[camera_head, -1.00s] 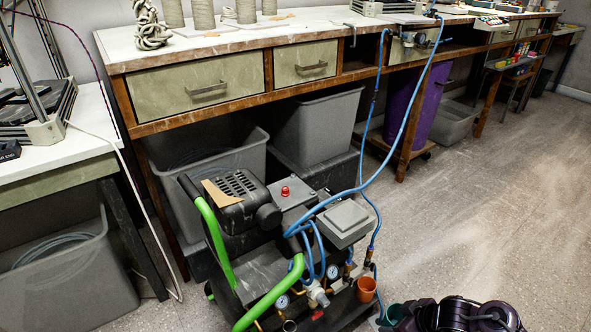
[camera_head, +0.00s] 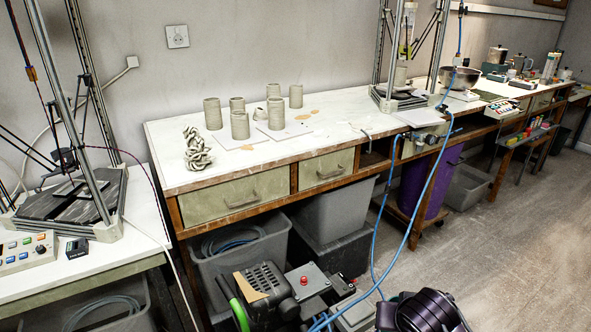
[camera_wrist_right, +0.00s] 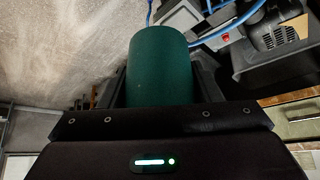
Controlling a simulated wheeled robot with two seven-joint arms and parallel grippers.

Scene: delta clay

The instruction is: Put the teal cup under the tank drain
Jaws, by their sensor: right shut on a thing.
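The teal cup (camera_wrist_right: 160,60) is in the right wrist view, held between the two dark fingers of my right gripper (camera_wrist_right: 163,88), which is shut on it. Its side faces the camera, and its mouth is not visible. In the head view my right arm shows at the bottom edge, right of the compressor (camera_head: 310,280); the gripper and cup are out of that picture. Only the top of the compressor shows there, with its red button and blue hoses. The tank drain is not visible in either view now. My left gripper is not in view.
The compressor's dark body also shows at upper right in the wrist view (camera_wrist_right: 268,45). Behind it, a long workbench (camera_head: 340,125) has grey bins (camera_head: 335,207) beneath. A blue hose (camera_head: 428,200) hangs from the bench towards the compressor. Open floor (camera_head: 500,240) lies to the right.

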